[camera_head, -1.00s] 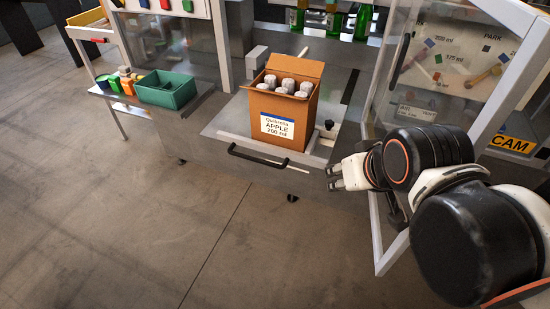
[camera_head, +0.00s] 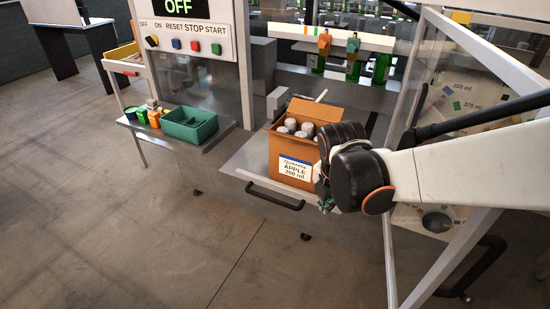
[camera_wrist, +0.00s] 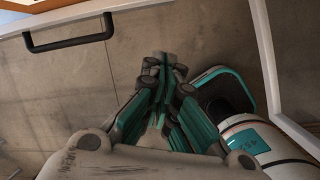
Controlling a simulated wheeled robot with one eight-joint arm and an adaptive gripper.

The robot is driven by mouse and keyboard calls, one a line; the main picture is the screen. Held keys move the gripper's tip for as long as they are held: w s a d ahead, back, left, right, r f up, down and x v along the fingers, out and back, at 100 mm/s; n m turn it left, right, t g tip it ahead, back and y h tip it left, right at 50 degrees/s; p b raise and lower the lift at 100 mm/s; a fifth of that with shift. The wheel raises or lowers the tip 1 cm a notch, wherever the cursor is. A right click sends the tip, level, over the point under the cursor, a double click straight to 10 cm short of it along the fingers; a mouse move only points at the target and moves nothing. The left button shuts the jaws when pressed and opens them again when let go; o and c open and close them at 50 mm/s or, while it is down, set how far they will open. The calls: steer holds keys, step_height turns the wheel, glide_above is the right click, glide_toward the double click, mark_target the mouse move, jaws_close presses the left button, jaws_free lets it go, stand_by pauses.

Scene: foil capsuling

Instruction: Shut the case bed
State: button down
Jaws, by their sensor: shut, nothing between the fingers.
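The case bed (camera_head: 250,155) is a grey sliding platform that stands out at the front of the machine. Its black bar handle (camera_head: 272,196) runs along its front edge and also shows at the upper left of the wrist view (camera_wrist: 68,44). An open cardboard case (camera_head: 292,160) of bottles with pale capped tops stands on the bed. My gripper (camera_head: 326,205) is to the right of the handle, near the bed's front right corner and partly hidden by my wrist. In the wrist view its fingers (camera_wrist: 166,62) are shut and empty over the floor, apart from the handle.
A green bin (camera_head: 189,126) and small coloured blocks sit on a side shelf at the left. A clear framed door (camera_head: 390,240) stands open at the right, close to my arm. Green bottles (camera_head: 353,62) stand behind. The floor in front is free.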

steer(key=w+d+f+n+b, duration=0.1)
steer(key=w+f+n+b, duration=0.1)
steer(key=f, duration=0.4)
steer(key=w+d+f+n+b, duration=0.1)
steer(key=w+f+n+b, duration=0.1)
steer(key=w+f+b, duration=0.2)
steer(key=shift+w+d+f+g, duration=0.3)
steer(key=shift+w+f, duration=0.4)
steer(key=shift+f, duration=0.6)
steer(key=shift+w, duration=0.1)
